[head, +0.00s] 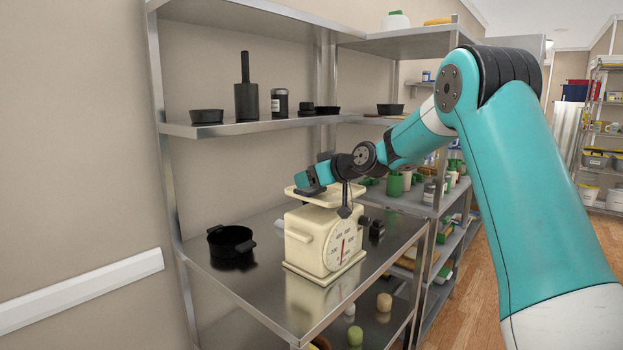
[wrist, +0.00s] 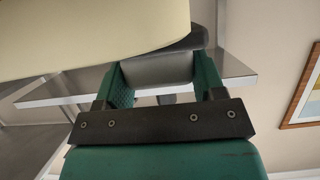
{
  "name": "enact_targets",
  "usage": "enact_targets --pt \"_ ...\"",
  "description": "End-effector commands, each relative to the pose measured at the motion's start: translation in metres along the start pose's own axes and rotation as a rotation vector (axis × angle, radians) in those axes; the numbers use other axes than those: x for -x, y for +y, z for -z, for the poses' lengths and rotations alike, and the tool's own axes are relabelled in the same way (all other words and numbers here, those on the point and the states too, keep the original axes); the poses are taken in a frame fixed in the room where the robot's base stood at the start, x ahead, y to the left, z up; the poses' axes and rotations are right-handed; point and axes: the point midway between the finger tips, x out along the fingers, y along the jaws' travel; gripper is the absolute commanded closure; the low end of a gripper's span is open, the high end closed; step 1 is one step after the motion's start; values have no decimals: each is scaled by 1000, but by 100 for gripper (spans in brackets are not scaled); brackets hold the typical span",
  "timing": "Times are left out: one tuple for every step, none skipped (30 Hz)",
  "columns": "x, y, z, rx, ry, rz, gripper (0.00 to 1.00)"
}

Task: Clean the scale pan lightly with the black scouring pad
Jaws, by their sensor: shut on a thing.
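The cream kitchen scale (head: 312,240) stands on the metal shelf with its dial facing front right. Its shallow cream scale pan (head: 330,197) is on top; a cream surface that looks like the pan (wrist: 80,38) fills the upper left of the wrist view. My gripper (wrist: 163,75) is shut on a dark grey piece (wrist: 160,68), which appears to be the black scouring pad. In the head view my gripper (head: 312,186) is at the pan's far left part, low over it. Whether the pad touches the pan cannot be told.
A black pot (head: 231,243) stands left of the scale, and small dark items (head: 377,229) stand to its right. The shelf's front left is clear.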

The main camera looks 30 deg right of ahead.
Motion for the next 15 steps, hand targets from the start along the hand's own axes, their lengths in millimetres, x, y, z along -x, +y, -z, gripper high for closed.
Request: enact_targets --pt "-1 0 -2 0 0 0 63" --pt "-1 0 -3 0 0 0 63" --pt "-2 0 -4 0 0 0 63" --pt "-2 0 -5 0 0 0 63" --pt "-3 0 -6 0 0 0 63" --pt "-3 0 -7 0 0 0 63" --pt "-3 0 -8 0 0 0 63" --pt "-3 0 -7 0 0 0 63" --pt "-3 0 -6 0 0 0 63" --pt "-3 0 -6 0 0 0 63" --pt "-3 0 -7 0 0 0 63" --pt "-3 1 -7 0 0 0 63" --pt "-3 2 -7 0 0 -1 63" --pt "-3 4 -6 0 0 -1 63" --pt "-3 7 -7 0 0 -2 63"
